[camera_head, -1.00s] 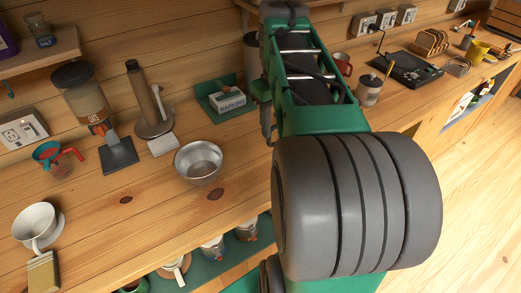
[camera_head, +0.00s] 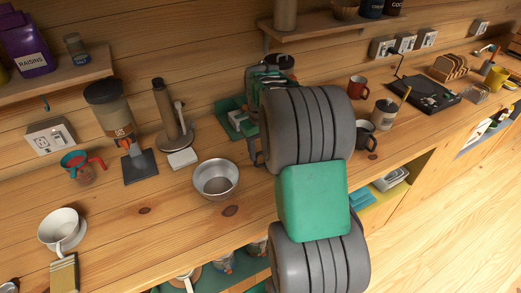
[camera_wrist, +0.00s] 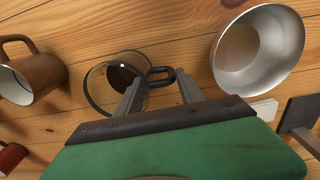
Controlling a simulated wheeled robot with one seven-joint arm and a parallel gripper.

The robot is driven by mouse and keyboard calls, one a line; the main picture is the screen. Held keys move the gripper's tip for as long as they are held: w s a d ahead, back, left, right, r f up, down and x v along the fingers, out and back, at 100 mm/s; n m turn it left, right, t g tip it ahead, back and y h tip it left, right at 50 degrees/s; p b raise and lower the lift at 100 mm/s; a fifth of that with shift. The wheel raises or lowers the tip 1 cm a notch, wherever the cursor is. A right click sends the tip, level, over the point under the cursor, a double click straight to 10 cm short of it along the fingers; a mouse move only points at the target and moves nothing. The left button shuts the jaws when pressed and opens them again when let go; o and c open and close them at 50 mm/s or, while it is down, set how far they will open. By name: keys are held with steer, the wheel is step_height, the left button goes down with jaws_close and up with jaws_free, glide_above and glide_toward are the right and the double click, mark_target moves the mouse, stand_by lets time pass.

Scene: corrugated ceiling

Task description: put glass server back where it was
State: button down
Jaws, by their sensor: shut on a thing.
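The glass server (camera_wrist: 100,88) is a clear round vessel with a dark rim and a black loop handle (camera_wrist: 162,72). In the wrist view it is just beyond my gripper (camera_wrist: 159,88), over the wooden counter. My two fingers are on either side of the handle and shut on it. I cannot tell whether the server's base touches the counter. In the head view my arm hides the server and most of the gripper.
A metal bowl (camera_head: 216,180) stands left of my arm, and it also shows in the wrist view (camera_wrist: 262,48). A dark mug (camera_head: 365,136) and a canister (camera_head: 383,114) stand to the right. A napkin holder (camera_head: 237,122) is behind.

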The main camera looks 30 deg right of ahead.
steer(key=shift+f, duration=0.35)
steer(key=shift+f, duration=0.2)
steer(key=c, duration=0.7)
jaws_free()
steer(key=shift+s, duration=0.1)
steer(key=shift+c, duration=0.2)
